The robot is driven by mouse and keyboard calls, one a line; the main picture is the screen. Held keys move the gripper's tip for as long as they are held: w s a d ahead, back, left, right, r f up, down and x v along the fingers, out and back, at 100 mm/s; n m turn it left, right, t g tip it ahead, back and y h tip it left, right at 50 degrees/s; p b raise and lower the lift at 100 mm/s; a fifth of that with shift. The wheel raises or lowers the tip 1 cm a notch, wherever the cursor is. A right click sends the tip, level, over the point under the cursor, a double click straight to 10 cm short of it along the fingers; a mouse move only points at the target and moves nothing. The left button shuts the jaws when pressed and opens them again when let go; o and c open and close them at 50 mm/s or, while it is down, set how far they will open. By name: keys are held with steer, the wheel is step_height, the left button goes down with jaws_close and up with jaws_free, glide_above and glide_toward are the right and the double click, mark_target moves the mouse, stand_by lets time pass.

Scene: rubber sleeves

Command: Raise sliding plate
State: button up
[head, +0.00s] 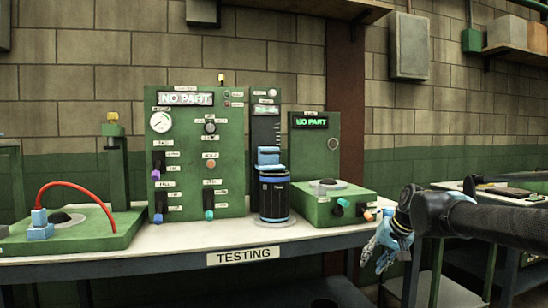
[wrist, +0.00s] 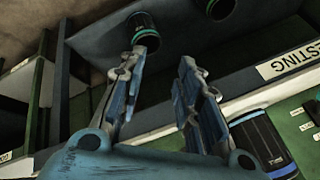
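A blue sliding piece (head: 268,157), which looks like the sliding plate, sits on a dark upright column (head: 265,124) of the test bench. Directly below it a black sleeve with blue bands (head: 274,197) stands upright on a round base; I cannot tell whether they touch. A black sleeve with blue bands (wrist: 262,142) also shows at the lower right of the wrist view. My gripper (head: 374,262) hangs off the bench's right end, well apart from the plate. In the wrist view my gripper (wrist: 163,60) is open, with nothing between its fingers.
A green box with knobs (head: 335,205) stands between the column and my arm. More dark sleeves (wrist: 145,30) lie below the bench.

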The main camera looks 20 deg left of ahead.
steer(key=w+a+r+m+t+y, duration=0.1)
steer(key=w+a+r+y, duration=0.1)
steer(key=w+a+r, duration=0.4)
steer(key=w+a+r+m+t+y, duration=0.1)
steer(key=w+a+r+y, duration=0.1)
steer(key=w+a+r, duration=0.5)
steer(key=m+t+y, duration=0.3)
steer(key=m+y, duration=0.1)
steer(key=m, duration=0.1)
glide_toward(274, 153)
steer(key=x, duration=1.1)
steer(key=shift+d, duration=0.1)
steer(key=shift+c, duration=0.2)
jaws_close()
